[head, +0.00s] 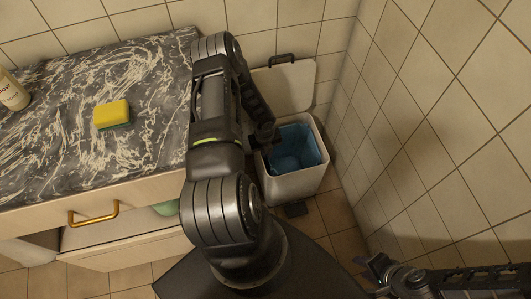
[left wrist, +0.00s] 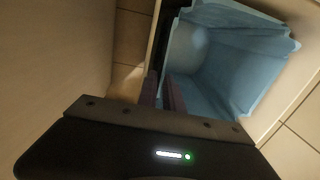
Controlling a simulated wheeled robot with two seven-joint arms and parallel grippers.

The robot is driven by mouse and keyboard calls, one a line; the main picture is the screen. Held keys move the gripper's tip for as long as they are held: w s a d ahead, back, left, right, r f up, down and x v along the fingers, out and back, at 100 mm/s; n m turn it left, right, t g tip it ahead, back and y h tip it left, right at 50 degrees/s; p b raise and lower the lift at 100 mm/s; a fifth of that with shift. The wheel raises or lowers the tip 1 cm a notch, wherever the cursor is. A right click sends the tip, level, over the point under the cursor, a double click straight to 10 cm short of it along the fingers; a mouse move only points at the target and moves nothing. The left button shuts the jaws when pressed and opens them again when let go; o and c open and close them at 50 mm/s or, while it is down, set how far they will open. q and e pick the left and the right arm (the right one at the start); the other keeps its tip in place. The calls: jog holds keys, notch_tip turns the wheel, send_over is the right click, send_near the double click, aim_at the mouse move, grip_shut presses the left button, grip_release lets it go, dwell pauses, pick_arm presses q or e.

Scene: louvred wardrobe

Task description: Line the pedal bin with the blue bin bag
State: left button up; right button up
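The pedal bin (head: 292,186) is a cream box on the floor in the corner, its lid (head: 288,84) raised against the wall. The blue bin bag (head: 291,150) is inside it, spread open, with its edge near the rim. The bag also shows in the left wrist view (left wrist: 222,55). My left gripper (head: 268,140) is at the bin's left rim, its fingers (left wrist: 163,93) close together beside the bag. Whether they grip the rim or bag is unclear. My right gripper (head: 372,268) is low at the right, away from the bin, its fingers too small to judge.
A marble-topped counter (head: 70,130) stands left of the bin, with a yellow sponge (head: 111,114) and a bottle (head: 12,92) on it. A drawer with a brass handle (head: 93,216) is below. Tiled walls (head: 440,120) close in the bin behind and at right.

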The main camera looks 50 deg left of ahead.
pick_arm(q)
jog(key=o, duration=0.3)
jog(key=shift+s+f, duration=0.45)
jog(key=shift+f, duration=0.05)
jog(key=shift+o, duration=0.2)
jog(key=shift+a, duration=0.1)
notch_tip(320, 180, up, 9)
jog(key=p, duration=0.1)
jog(key=shift+w+p, duration=0.3)
jog(key=shift+f, duration=0.1)
dwell(0.6)
jog(key=shift+w, duration=0.1)
